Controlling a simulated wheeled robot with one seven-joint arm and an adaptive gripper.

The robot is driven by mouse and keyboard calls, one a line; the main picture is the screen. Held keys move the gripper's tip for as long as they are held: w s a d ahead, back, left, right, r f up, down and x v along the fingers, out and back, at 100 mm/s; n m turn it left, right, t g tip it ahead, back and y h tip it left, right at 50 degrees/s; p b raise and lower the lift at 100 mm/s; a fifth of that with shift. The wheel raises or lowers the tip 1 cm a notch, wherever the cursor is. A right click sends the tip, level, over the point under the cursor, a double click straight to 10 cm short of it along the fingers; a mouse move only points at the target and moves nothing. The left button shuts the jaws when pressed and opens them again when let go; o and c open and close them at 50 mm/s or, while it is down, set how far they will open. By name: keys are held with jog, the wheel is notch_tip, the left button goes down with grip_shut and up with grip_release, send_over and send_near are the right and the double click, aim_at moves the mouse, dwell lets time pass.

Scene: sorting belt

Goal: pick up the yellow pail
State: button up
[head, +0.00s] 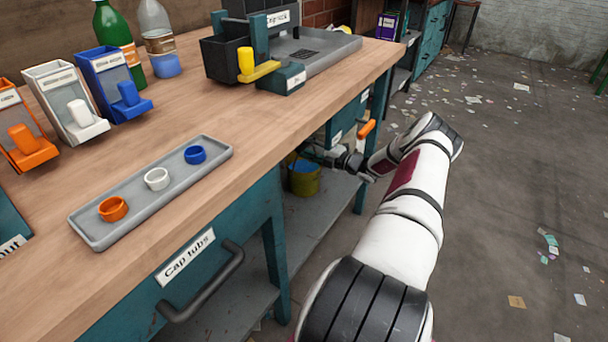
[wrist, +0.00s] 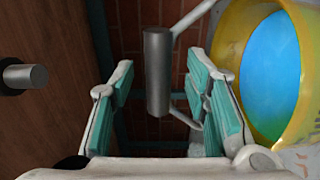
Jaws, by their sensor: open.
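The yellow pail (head: 304,184) stands on the lower shelf under the workbench, with blue inside it. In the wrist view the pail (wrist: 233,42) is at the right, its round mouth showing the blue contents. A grey cylindrical grip (wrist: 158,72) on thin metal rods, apparently the pail's handle, lies between my fingers. My gripper (wrist: 158,80) is open, with a teal pad on either side of the grip and a gap at each side. In the head view my gripper (head: 347,160) is beside the bench, near the pail's upper right; its fingers are too small to make out.
The workbench top (head: 250,120) overhangs the lower shelf (head: 330,200). A bench leg (head: 275,240) stands left of the pail. An orange handle (head: 366,128) sticks out above my wrist.

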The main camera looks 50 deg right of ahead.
jog(key=shift+w+a, duration=0.1)
jog(key=shift+w, duration=0.6)
jog(key=shift+c, duration=0.3)
grip_shut()
jog(key=shift+r, duration=0.2)
